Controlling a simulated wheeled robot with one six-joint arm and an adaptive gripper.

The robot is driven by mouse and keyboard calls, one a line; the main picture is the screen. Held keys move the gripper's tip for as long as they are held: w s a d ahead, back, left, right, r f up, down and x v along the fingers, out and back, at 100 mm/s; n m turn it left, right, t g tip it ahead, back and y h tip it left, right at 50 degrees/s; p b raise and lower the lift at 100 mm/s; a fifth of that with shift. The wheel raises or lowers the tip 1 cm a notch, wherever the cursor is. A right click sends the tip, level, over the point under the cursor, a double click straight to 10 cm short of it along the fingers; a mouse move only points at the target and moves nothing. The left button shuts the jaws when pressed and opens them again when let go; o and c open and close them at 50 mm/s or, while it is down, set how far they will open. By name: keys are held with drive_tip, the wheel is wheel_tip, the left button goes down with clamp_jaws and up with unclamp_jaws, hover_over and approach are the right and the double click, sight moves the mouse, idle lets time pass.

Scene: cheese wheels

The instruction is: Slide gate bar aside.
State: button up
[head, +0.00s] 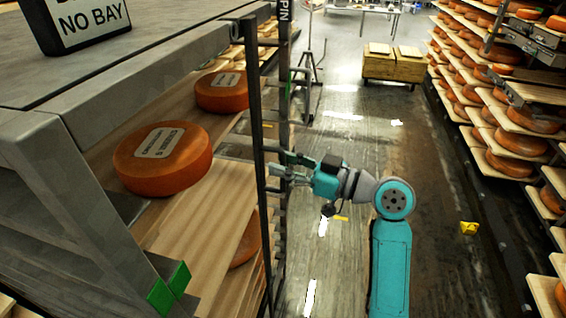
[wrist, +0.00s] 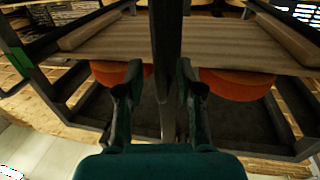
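The gate bar (head: 257,120) is a dark upright bar at the front of the left cheese rack in the head view. In the wrist view the dark bar (wrist: 167,50) runs down the middle, between my fingers. My gripper (head: 287,168) is level at the bar, reaching in from the aisle. In the wrist view my gripper (wrist: 157,85) has its fingers apart, one each side of the bar. The left finger shows a gap to the bar; the right finger is very close to it, and I cannot tell if they touch.
Orange cheese wheels (head: 163,158) (head: 222,91) sit on wooden boards in the left rack. A NO BAY sign (head: 88,22) stands on top. Wooden crates (head: 393,65) stand down the aisle. A yellow object (head: 468,228) lies on the right. The aisle floor is mostly clear.

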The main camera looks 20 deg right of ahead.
drive_tip(key=shift+w+a, duration=0.15)
drive_tip(key=shift+w, duration=0.05)
clamp_jaws()
drive_tip(key=shift+s, duration=0.1)
